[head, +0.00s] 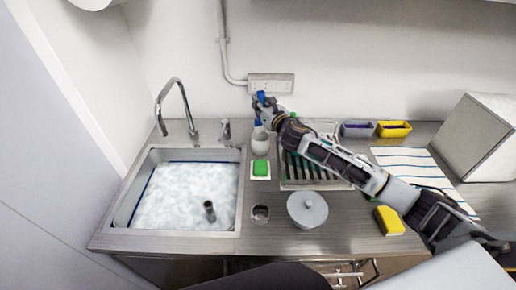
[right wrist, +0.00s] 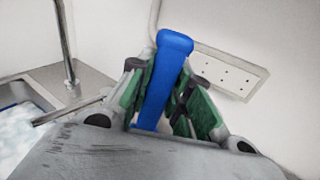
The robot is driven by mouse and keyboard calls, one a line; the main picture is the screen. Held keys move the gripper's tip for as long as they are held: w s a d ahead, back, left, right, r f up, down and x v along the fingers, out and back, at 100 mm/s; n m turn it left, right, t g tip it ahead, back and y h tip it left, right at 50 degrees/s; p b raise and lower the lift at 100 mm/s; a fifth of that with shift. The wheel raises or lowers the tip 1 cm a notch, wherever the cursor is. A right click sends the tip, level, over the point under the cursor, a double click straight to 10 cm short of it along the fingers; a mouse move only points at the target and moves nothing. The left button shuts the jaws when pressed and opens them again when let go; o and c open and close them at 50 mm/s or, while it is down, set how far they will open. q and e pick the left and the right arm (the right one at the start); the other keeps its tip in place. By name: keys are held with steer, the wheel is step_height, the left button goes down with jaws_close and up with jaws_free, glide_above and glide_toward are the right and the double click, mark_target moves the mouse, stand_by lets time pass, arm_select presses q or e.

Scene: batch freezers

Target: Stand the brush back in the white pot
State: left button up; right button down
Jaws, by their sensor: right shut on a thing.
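The brush shows as a blue handle (right wrist: 165,75) in the right wrist view, upright with a slight lean between green finger pads. My right gripper (head: 265,101) is shut on this handle; in the head view only small blue parts of the brush (head: 259,96) show there. The white pot (head: 260,140) stands on the counter behind the sink's right side, directly below my right gripper. The gripper hides part of its top, so I cannot tell whether the brush's lower end is inside the pot. My left gripper is not in view.
The foamy sink (head: 188,196) with its tap (head: 174,92) lies left. A yellow sponge (head: 389,220) lies right. The front counter beside the sink has some bare room.

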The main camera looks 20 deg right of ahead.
mark_target(261, 126)
steer(key=shift+f, duration=0.25)
steer(key=shift+d+n, duration=0.1)
steer(key=shift+n, duration=0.2)
stand_by(0.4)
steer(key=shift+f+b, duration=0.4)
steer(key=shift+f, duration=2.7)
steer(key=shift+f, duration=0.1)
steer(key=shift+f+b, duration=0.3)
steer(key=shift+f, duration=1.5)
